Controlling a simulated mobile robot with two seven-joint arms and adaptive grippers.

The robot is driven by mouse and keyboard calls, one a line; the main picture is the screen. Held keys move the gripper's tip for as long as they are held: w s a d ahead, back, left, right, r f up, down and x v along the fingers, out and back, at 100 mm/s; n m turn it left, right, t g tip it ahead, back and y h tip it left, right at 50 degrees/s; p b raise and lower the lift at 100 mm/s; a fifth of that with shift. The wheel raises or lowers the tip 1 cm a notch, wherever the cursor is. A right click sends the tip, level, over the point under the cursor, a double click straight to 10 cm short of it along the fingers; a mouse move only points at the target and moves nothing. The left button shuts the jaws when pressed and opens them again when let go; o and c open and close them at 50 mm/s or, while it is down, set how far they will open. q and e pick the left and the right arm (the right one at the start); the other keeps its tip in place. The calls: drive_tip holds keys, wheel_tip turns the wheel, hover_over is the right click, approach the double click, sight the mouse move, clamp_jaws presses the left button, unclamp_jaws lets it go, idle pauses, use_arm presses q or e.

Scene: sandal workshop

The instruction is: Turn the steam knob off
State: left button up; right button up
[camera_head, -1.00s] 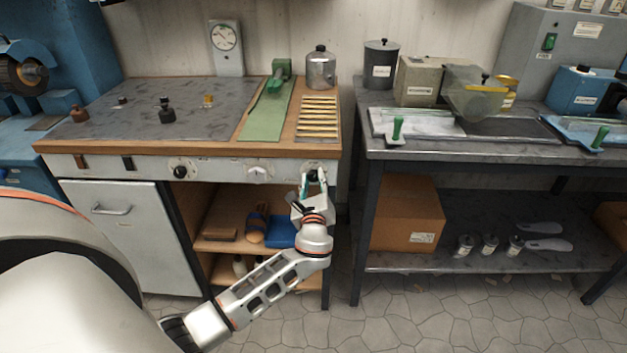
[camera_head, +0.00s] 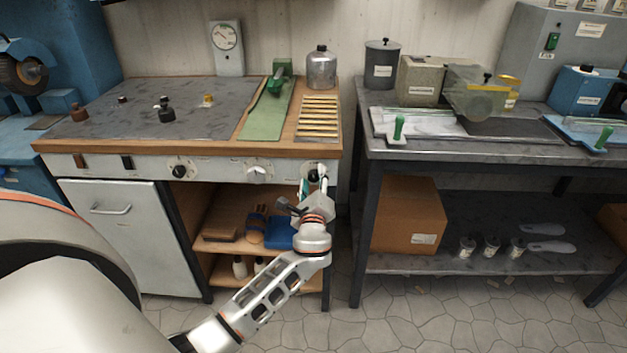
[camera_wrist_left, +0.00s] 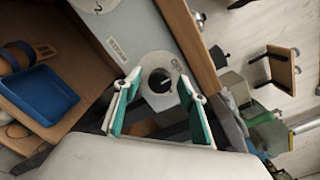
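A round black knob on a pale dial plate (camera_wrist_left: 161,79) is at the right end of the bench's front panel. It also shows in the head view (camera_head: 313,175), partly covered by my gripper. My left gripper (camera_head: 315,186) is open in front of this knob. In the left wrist view its green-padded fingers (camera_wrist_left: 158,112) are spread, with the knob beyond and between them; I cannot tell whether they touch it. My right gripper is not in view.
The same panel carries a middle knob (camera_head: 257,174), a black knob (camera_head: 180,172) and two dark switches farther left. Below is an open shelf with a blue tray (camera_head: 280,233). A second metal table (camera_head: 450,152) stands close on the right.

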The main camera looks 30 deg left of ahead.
use_arm(q)
drive_tip(key=v, duration=1.2)
idle(0.4)
drive_tip(key=s+d+f+n+g+h+p, duration=0.1)
drive_tip(key=s+d+f+n+h, duration=0.3)
drive_tip(key=f, duration=0.4)
drive_tip(key=s+d+f+n+g+h+p, duration=0.2)
drive_tip(key=s+d+f+h, duration=0.25)
drive_tip(key=s+f, duration=0.3)
drive_tip(key=s+d+f+n+h, duration=0.2)
drive_tip(key=s+d+n, duration=0.1)
drive_tip(key=s+n, duration=0.2)
drive_tip(key=s+d+f+n+g+h+p, duration=0.1)
drive_tip(key=s+d+n, duration=0.3)
drive_tip(key=s, duration=0.4)
drive_tip(key=shift+d+f+n+h+p, duration=0.2)
drive_tip(key=shift+f+n+h+p, duration=0.15)
drive_tip(key=shift+f+h, duration=0.25)
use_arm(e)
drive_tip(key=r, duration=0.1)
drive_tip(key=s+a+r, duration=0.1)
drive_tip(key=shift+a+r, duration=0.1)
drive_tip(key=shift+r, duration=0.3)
use_arm(q)
drive_tip(key=shift+c, duration=0.3)
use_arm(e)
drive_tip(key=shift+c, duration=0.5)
